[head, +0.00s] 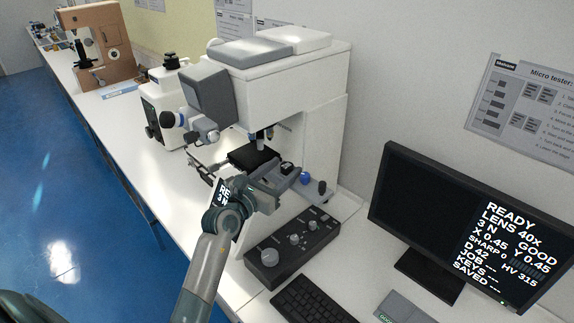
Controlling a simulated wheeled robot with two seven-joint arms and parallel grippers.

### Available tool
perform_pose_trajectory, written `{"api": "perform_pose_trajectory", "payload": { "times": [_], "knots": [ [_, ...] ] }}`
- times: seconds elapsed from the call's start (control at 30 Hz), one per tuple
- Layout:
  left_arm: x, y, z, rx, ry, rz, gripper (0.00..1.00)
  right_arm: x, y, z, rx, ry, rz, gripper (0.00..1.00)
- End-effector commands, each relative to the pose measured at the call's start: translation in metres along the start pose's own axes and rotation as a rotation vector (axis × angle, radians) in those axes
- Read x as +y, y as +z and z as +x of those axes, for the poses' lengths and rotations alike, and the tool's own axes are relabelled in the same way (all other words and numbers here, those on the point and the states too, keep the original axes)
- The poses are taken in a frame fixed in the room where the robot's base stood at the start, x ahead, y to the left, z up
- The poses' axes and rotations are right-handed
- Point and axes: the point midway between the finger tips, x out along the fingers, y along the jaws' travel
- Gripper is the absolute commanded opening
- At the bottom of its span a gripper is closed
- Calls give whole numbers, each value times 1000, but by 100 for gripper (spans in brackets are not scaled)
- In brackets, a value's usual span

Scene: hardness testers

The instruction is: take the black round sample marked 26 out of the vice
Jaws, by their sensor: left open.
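The micro hardness tester (265,75) is white and grey and stands on the bench, with a black stage (253,157) under its lens. My left gripper (287,174) is open at the front right of the stage, just below the tester's head. A small dark piece (287,168) shows by its fingertips. I cannot tell whether it is the black round sample, and no number 26 is readable. The vice is not clearly made out; my gripper and wrist cover part of that area. My right gripper is not in view.
A black control box (292,246) with knobs, a keyboard (308,302) and a monitor (470,235) stand at the right. Blue knobs (304,178) are close to my left gripper. More instruments, one brown (105,45), stand farther back. The bench's left strip is clear.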

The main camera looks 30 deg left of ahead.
Motion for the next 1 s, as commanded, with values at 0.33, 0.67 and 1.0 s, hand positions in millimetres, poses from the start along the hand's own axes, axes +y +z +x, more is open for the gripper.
{"api": "perform_pose_trajectory", "payload": {
  "times": [0.33,0.67,1.0],
  "knots": [
    [0,0,1,0,0,0,51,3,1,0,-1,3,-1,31],
    [0,0,1,0,0,0,6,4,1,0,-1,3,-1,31],
    [0,1,1,-1,0,0,6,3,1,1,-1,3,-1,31]
  ]
}}
